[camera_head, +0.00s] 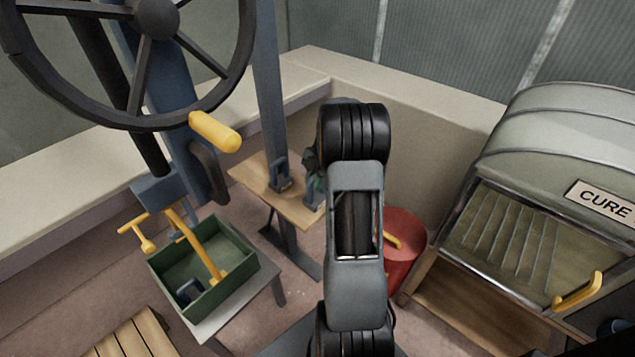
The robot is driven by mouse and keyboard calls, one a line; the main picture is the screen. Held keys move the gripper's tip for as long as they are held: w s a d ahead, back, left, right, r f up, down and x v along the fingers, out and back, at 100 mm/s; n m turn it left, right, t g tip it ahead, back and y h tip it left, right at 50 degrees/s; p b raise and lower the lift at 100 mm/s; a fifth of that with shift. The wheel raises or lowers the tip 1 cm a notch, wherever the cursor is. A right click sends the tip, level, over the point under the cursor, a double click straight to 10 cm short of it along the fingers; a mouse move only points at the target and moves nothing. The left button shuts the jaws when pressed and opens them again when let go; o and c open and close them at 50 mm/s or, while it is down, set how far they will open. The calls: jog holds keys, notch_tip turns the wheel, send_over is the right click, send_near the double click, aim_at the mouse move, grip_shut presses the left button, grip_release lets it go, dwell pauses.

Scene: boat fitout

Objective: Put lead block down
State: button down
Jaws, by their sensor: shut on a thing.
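My arm rises through the middle of the head view and hides what is behind it. A small dark part shows at its left edge, above the wooden bench (256,180); I cannot tell whether it belongs to my wrist. I cannot make out a lead block in a grip. A small dark blue-grey block lies in the green box (213,240) at lower left; I cannot tell whether it is lead.
A red bin (404,250) is right of my arm. The CURE oven (560,150) stands at right. A handwheel (155,62) overhangs upper left. Slatted wood (130,337) lies at lower left.

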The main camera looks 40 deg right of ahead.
jog(key=shift+w+d+f, duration=0.2)
jog(key=shift+w+f, duration=0.25)
jog(key=shift+f, duration=0.05)
jog(key=shift+w+d+f, duration=0.2)
jog(key=shift+w+f, duration=0.25)
jog(key=shift+f, duration=1.55)
jog(key=shift+f+b, duration=0.1)
jog(key=shift+b, duration=0.2)
jog(key=c, duration=1.4)
grip_release()
jog(key=shift+f, duration=0.2)
jog(key=o, duration=0.4)
jog(key=shift+o, duration=0.2)
jog(key=shift+r, duration=0.1)
jog(key=p+v, duration=0.1)
jog(key=v, duration=1.1)
